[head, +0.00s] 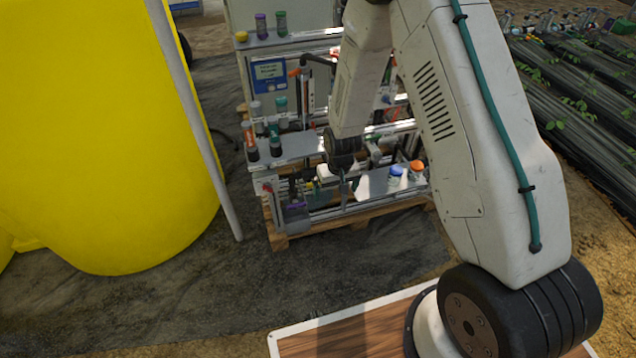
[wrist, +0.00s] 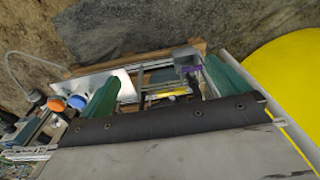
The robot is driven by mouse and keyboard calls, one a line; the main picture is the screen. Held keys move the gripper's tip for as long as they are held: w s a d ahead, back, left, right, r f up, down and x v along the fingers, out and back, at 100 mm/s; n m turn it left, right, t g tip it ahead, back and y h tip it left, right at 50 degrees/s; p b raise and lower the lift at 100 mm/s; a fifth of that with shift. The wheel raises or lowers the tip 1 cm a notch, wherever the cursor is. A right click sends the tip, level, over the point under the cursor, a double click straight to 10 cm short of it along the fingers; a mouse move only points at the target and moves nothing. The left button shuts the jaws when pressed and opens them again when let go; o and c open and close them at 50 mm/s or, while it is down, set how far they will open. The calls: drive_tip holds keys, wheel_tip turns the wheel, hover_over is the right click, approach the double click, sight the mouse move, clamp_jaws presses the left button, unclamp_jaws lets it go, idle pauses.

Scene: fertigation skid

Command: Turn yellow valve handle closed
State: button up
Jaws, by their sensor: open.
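The yellow valve handle (wrist: 173,93) is a small yellow bar low on the skid. In the wrist view it lies between my two green fingers, nearer the right one, with a gap on both sides. My gripper (wrist: 162,72) is open and empty, and its fingers point down toward the skid's lower frame. In the head view my gripper (head: 331,188) hangs in front of the skid's lower shelf, and a small yellow patch of the handle (head: 316,186) shows beside a finger. Whether a finger touches the handle cannot be told.
Orange (head: 417,165) and blue (head: 397,171) caps stand on the lower white shelf, right of my gripper. A purple-marked fitting (wrist: 190,69) is close to the right finger. A large yellow tank (head: 100,130) stands left. The skid rests on a wooden pallet (head: 375,213); ground in front is clear.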

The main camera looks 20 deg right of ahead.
drive_tip(key=w+f+t, duration=0.3)
drive_tip(key=f+t, duration=0.1)
drive_tip(key=f, duration=0.9)
drive_tip(key=w+f+t, duration=0.2)
drive_tip(key=f+t, duration=0.2)
drive_tip(key=f, duration=0.8)
drive_tip(key=w+r+t, duration=0.2)
drive_tip(key=w+t, duration=0.1)
drive_tip(key=w, duration=0.1)
drive_tip(key=w+r+t, duration=0.3)
drive_tip(key=w, duration=0.1)
drive_tip(key=w+r+t, duration=0.3)
drive_tip(key=w, duration=0.2)
drive_tip(key=shift+a+r, duration=0.1)
drive_tip(key=shift+r, duration=0.15)
drive_tip(key=shift+c, duration=0.3)
drive_tip(key=c, duration=0.8)
